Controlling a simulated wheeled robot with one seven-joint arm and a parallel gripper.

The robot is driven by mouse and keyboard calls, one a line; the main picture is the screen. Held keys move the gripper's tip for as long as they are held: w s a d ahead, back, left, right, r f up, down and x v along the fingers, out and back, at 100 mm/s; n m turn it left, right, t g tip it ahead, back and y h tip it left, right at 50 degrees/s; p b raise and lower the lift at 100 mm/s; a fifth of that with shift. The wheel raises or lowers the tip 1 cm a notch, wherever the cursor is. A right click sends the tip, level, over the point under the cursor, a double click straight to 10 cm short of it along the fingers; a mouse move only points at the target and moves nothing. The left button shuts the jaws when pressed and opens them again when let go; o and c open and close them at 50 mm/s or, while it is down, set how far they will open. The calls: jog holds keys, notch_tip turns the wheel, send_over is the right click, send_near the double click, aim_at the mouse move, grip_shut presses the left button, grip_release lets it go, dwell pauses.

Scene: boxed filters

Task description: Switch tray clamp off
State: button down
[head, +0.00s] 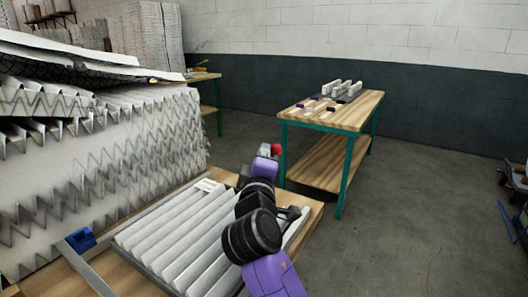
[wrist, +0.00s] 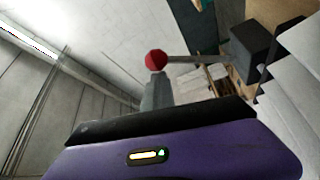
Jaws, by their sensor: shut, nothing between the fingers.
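A red ball knob (wrist: 155,60) sits at the end of a thin lever rod (wrist: 195,59) in the wrist view. The rod runs right to a dark block (wrist: 250,45). The red knob (head: 276,149) also shows in the head view, just beyond the end of my arm. My gripper (wrist: 156,80) is shut and empty, its grey fingertips right at the knob in the picture; I cannot tell whether they touch. The tray (head: 88,277) on the near wooden bench holds a white pleated filter (head: 165,238). My arm covers part of the tray's right side.
A blue block (head: 80,239) sits at the tray's left edge. Stacked pleated filters (head: 110,160) rise at the left. A second bench (head: 345,112) with small parts and white pieces stands beyond. The floor (head: 410,220) to the right is mostly clear.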

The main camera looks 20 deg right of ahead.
jog(key=v, duration=0.7)
dwell(0.4)
